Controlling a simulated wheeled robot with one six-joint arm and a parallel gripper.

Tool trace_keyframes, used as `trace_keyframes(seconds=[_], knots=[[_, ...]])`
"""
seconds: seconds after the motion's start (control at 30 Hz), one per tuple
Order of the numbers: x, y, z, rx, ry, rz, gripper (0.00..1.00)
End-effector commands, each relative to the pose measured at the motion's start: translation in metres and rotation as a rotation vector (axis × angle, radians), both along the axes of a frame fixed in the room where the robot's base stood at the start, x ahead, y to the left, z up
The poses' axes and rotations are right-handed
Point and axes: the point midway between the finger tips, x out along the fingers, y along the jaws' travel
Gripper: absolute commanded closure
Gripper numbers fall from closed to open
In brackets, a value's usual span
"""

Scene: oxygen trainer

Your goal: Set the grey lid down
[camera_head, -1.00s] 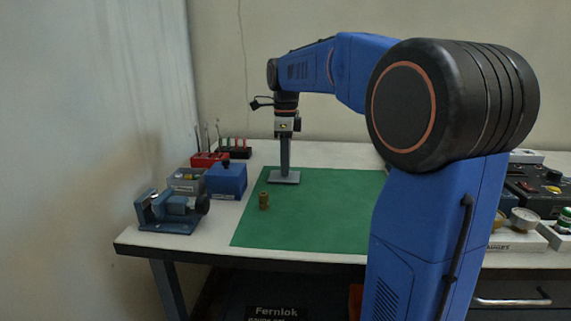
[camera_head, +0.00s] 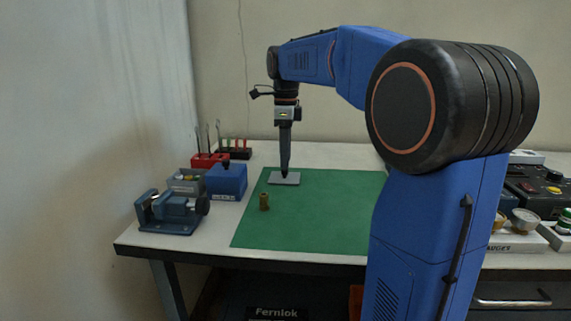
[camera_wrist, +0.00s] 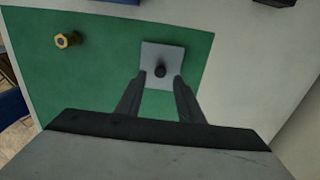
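The grey lid (camera_head: 290,181) is a flat square plate with a small dark knob (camera_wrist: 160,71) on top. It lies flat on the back left part of the green mat (camera_head: 320,215); the lid also shows in the wrist view (camera_wrist: 165,50). My gripper (camera_head: 285,172) points down, with its fingertips low over the lid. In the wrist view my gripper (camera_wrist: 160,80) has its two fingers spread, with the knob between the tips and gaps on both sides. The fingers look clear of the knob.
A brass fitting (camera_head: 264,201) stands on the mat in front of the lid. A blue box (camera_head: 226,181), a grey box (camera_head: 186,182) and a blue vise (camera_head: 172,212) stand left of the mat. A red rack (camera_head: 210,160) is behind. The mat's middle is clear.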

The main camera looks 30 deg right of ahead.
Motion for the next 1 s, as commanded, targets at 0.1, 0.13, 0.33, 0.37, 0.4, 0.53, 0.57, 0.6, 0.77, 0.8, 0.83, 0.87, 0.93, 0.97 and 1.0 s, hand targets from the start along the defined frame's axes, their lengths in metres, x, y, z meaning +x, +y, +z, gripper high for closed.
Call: trace_keyframes(seconds=[0.1,0.13,0.33,0.37,0.4,0.53,0.57,0.6,0.77,0.8,0.83,0.87,0.93,0.97,1.0], knots=[[0.001,0.0,0.025,-0.001,-0.003,0.0,0.66],[0.001,0.0,0.031,-0.001,-0.003,0.0,0.66],[0.001,0.0,0.065,0.0,-0.002,0.0,0.66],[0.001,0.0,0.069,0.0,-0.002,0.0,0.66],[0.001,0.0,0.074,-0.001,-0.001,0.0,0.66],[0.001,0.0,0.084,0.0,0.0,0.0,0.66],[0.0,0.0,0.086,0.0,0.0,0.0,0.66],[0.0,0.0,0.087,0.0,0.0,0.0,0.66],[0.0,0.0,0.089,0.0,0.0,0.0,0.66],[0.0,0.0,0.089,0.0,0.0,0.0,0.66],[0.0,0.0,0.089,0.0,0.0,0.0,0.66],[0.0,0.0,0.089,0.0,0.0,0.0,0.66],[0.0,0.0,0.089,0.0,0.0,0.0,0.66],[0.0,0.0,0.089,0.0,0.0,0.0,0.66],[0.0,0.0,0.089,0.0,0.0,0.0,0.66]])
